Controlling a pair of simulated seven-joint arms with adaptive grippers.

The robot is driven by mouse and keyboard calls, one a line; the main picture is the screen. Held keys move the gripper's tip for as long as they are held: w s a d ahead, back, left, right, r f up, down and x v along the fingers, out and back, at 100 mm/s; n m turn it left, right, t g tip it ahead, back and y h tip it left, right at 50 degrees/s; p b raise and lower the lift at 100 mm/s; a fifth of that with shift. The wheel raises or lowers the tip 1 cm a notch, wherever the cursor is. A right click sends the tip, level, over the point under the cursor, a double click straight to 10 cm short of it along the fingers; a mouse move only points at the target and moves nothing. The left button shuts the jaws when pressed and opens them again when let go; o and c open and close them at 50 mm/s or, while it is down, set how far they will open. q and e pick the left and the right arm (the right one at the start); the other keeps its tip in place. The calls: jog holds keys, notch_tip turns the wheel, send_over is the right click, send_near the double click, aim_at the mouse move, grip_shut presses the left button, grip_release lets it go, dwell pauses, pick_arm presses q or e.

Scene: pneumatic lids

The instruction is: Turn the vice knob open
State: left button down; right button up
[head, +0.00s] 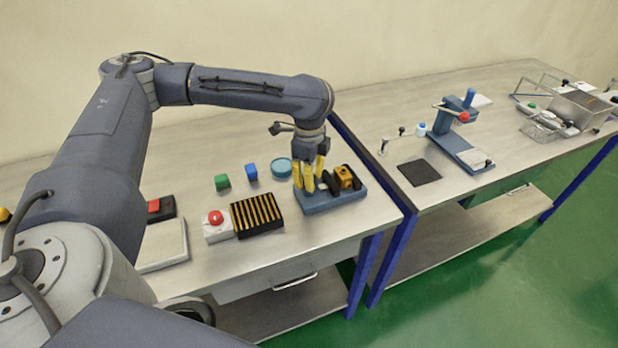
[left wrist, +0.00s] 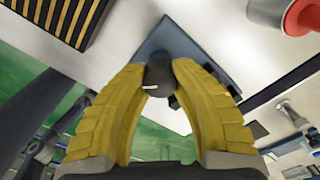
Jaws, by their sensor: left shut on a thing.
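The vice stands on a blue base (head: 338,201) near the front right corner of the left table. Its black jaws are at the right of the base, around a yellow-orange block (head: 345,177). My left gripper (head: 309,186) points down over the left part of the base, and its yellow fingers hide the knob in the head view. In the left wrist view, the dark round knob (left wrist: 158,76) with a white mark line sits between the tips of my left gripper (left wrist: 158,83). The fingers are shut on it. My right gripper is in neither view.
Left of the vice are a black and yellow striped block (head: 257,215) and a white box with a red button (head: 216,218). A blue press (head: 455,135) stands on the right table.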

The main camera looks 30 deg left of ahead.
pick_arm(q)
jog(key=n, duration=0.4)
jog(key=shift+n, duration=2.3)
jog(key=c, duration=0.9)
grip_release()
notch_tip(320, 180, up, 12)
